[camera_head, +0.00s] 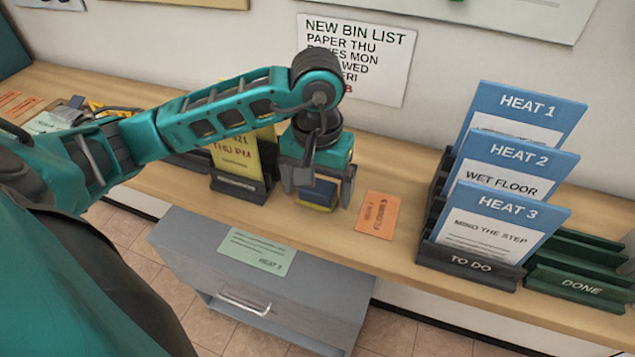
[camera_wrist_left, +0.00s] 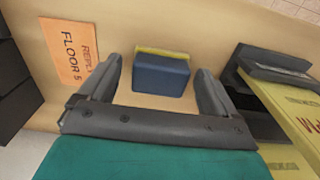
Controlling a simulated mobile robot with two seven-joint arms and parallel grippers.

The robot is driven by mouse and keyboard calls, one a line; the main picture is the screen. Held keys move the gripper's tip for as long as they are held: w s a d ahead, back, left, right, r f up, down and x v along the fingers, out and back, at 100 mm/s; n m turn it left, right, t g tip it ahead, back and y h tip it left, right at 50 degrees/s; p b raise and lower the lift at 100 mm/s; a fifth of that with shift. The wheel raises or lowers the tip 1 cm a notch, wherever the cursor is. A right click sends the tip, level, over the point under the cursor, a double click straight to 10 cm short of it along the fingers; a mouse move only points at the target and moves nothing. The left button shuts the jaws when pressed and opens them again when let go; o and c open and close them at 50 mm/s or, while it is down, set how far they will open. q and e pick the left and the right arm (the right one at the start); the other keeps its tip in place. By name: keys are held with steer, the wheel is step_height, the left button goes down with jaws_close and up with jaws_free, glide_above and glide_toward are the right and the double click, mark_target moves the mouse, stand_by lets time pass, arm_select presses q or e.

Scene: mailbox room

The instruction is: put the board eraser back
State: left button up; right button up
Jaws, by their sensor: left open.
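The board eraser (camera_head: 317,196) is a small blue block with a yellow layer, on the wooden counter. My left gripper (camera_head: 319,192) points down at it, open, with one finger on each side. In the left wrist view the eraser (camera_wrist_left: 161,76) shows between the two finger tips (camera_wrist_left: 158,72), blue side facing the camera and yellow edge beyond. Gaps show on both sides, so the fingers are not closed on it. The gripper partly hides the eraser in the head view. My right gripper is not in view.
An orange card (camera_head: 378,214) lies right of the eraser and a yellow sign in a dark stand (camera_head: 240,165) is close on the left. The TO DO rack (camera_head: 470,264) and DONE rack (camera_head: 575,283) stand right.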

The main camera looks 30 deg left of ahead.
mark_target(317, 186)
arm_select(q)
steer(key=shift+r, duration=0.1)
step_height(317, 186, up, 12)
steer(key=p, duration=0.1)
stand_by(0.4)
steer(key=shift+s, duration=0.15)
stand_by(0.5)
